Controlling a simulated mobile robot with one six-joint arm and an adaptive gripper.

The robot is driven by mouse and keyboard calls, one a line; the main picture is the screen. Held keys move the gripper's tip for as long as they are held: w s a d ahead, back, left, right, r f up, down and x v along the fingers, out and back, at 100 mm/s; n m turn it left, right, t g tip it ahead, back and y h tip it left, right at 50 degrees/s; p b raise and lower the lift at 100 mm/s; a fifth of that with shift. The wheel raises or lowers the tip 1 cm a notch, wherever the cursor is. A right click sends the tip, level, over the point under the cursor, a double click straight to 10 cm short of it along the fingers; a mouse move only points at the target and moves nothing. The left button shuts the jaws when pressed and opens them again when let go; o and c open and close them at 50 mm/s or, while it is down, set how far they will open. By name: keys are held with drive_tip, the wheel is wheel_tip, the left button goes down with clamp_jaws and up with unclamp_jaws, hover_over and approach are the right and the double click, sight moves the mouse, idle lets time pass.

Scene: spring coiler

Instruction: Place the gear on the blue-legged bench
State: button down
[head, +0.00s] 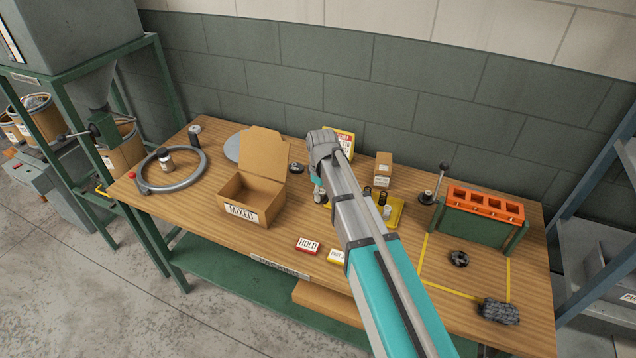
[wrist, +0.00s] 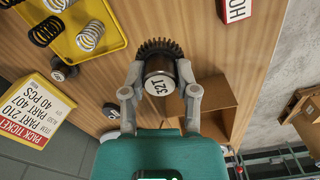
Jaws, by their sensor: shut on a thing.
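My gripper (wrist: 158,85) is shut on the gear (wrist: 160,47), which has dark teeth and a pale metal hub marked 32T. The fingers close on the hub from both sides. The gear is in front of a wooden bench top; its height above it is hard to judge. In the head view my gripper (head: 319,192) is over the middle of the bench, mostly hidden by my arm, and I cannot make out the gear. This wooden bench (head: 215,250) has green legs. I see no bench with clearly blue legs.
An open cardboard box (head: 238,212) marked MIXED stands left of my gripper. A yellow tray (wrist: 118,38) with springs is close by. An orange rack (head: 484,203) stands at right, behind a yellow-taped area holding a dark round part (head: 459,258). A blue-grey shelf (head: 590,150) stands far right.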

drive_tip(key=shift+s+d+r+p, duration=0.25)
drive_tip(key=shift+s+r, duration=0.1)
drive_tip(key=shift+s, duration=0.45)
drive_tip(key=shift+s+d+r+p, duration=0.2)
drive_tip(key=shift+s+r+p, duration=0.15)
drive_tip(key=shift+s, duration=0.45)
drive_tip(key=shift+s+d+r+p, duration=0.25)
drive_tip(key=shift+s+r, duration=0.1)
drive_tip(key=shift+s, duration=0.45)
